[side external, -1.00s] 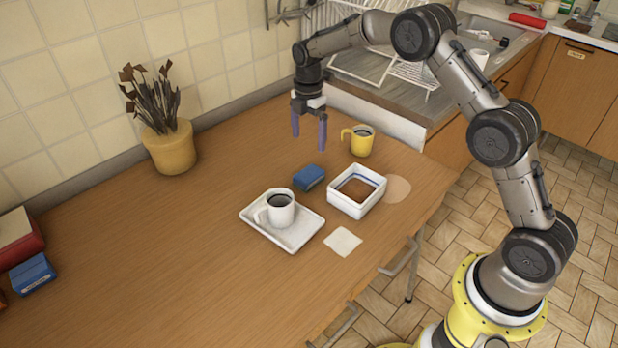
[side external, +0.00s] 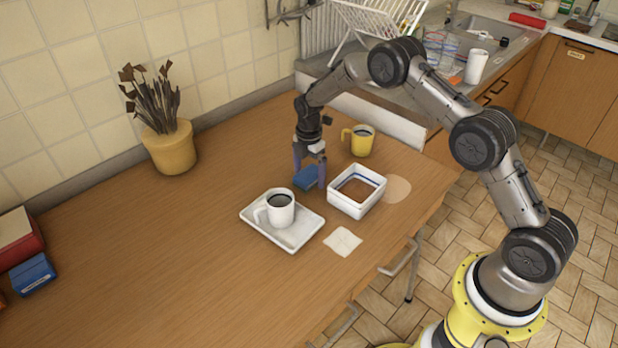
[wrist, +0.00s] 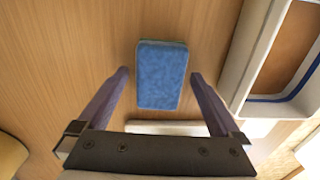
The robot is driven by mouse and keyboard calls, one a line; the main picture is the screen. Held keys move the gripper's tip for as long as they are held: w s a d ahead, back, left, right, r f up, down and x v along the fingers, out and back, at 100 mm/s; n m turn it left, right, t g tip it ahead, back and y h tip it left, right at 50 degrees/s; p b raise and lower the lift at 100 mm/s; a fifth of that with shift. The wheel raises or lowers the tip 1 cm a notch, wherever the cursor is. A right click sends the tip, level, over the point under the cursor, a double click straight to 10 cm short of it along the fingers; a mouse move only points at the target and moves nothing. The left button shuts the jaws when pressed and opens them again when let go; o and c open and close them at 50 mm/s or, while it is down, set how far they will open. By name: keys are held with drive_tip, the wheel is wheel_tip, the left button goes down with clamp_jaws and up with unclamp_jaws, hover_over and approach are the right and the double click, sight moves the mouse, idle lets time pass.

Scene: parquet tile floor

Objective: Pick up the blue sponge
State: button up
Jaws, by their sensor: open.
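The blue sponge (side external: 305,178) lies on the wooden table, between the white tray and the yellow mug. In the side view my gripper (side external: 309,182) is low over it, with a finger on either side, and partly hides it. In the wrist view the sponge (wrist: 161,75) lies ahead of and between the two purple fingers of my gripper (wrist: 159,75). The fingers are spread wider than the sponge, with a gap on each side. Nothing is held.
A square white dish (side external: 357,206) stands close to the right of my gripper, and a yellow mug (side external: 361,141) behind it. A white tray (side external: 292,241) with a white cup (side external: 281,205) is in front. A plant pot (side external: 170,150) stands at the left.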

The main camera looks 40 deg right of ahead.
drive_tip(key=shift+f, duration=0.2)
drive_tip(key=c, duration=1.3)
drive_tip(key=shift+r, duration=0.2)
drive_tip(key=shift+c, duration=0.2)
drive_tip(key=shift+r, duration=0.2)
wheel_tip(320, 180, up, 2)
drive_tip(key=shift+w+r, duration=0.1)
drive_tip(key=shift+r, duration=0.05)
drive_tip(key=s+a+r, duration=0.1)
drive_tip(key=s+r, duration=0.9)
drive_tip(key=s, duration=0.4)
drive_tip(key=shift+a, duration=0.15)
